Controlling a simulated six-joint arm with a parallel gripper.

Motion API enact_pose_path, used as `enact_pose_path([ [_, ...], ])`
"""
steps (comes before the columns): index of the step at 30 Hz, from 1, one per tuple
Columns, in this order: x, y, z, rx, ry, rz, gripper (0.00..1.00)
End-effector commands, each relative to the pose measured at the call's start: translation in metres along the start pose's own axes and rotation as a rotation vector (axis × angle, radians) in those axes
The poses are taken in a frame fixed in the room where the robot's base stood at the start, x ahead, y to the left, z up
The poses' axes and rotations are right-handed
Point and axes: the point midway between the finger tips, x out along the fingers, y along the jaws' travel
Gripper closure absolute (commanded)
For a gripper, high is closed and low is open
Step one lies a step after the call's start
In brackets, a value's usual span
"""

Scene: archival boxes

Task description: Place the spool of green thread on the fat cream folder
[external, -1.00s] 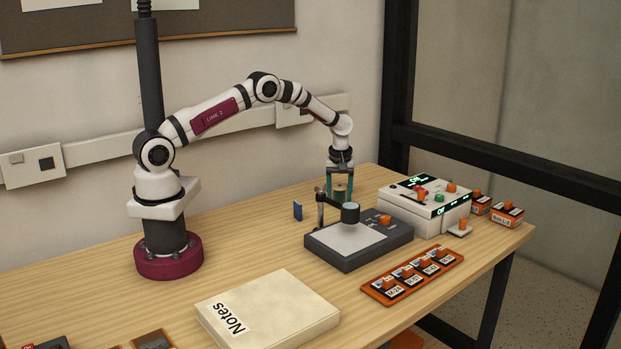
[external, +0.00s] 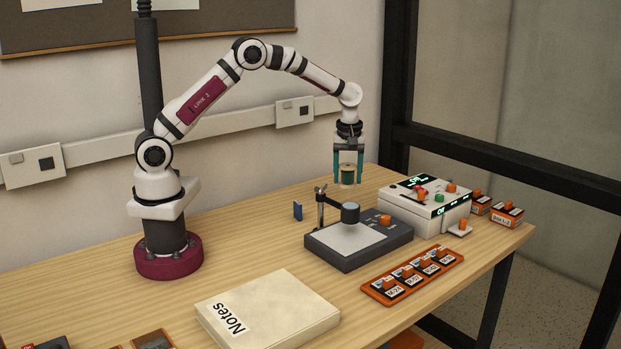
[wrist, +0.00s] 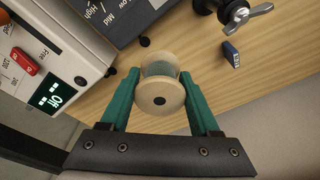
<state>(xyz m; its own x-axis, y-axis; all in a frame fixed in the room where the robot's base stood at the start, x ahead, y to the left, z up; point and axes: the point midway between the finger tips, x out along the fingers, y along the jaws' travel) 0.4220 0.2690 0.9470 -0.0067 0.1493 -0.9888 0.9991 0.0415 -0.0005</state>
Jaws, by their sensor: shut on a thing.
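My gripper (external: 348,172) is shut on the spool of green thread (external: 347,174) and holds it in the air above the back of the table, behind the dark stand. In the wrist view the spool (wrist: 160,92) sits between the two teal fingers, its pale wooden end toward the camera; a band of greenish thread shows behind that end. The fat cream folder (external: 285,305), labelled "Notes", lies flat at the table's front, well to the left and nearer the camera than my gripper. Its top is bare.
A dark stand (external: 392,238) with a pale plate and upright post is between gripper and folder. A white device (external: 420,212) with displays stands to the right. An orange tray (external: 412,277) of labelled pieces lies in front. A small blue item (external: 297,211) stands by the post.

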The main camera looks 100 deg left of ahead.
Motion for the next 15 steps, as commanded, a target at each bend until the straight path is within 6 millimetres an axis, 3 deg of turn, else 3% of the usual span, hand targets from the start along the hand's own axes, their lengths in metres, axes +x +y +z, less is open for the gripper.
enact_pose_path([
  [4, -0.011, 0.001, 0.0, -0.002, 0.001, 0.003, 0.92],
  [15, -0.09, 0.001, -0.013, 0.0, 0.002, 0.003, 0.92],
])
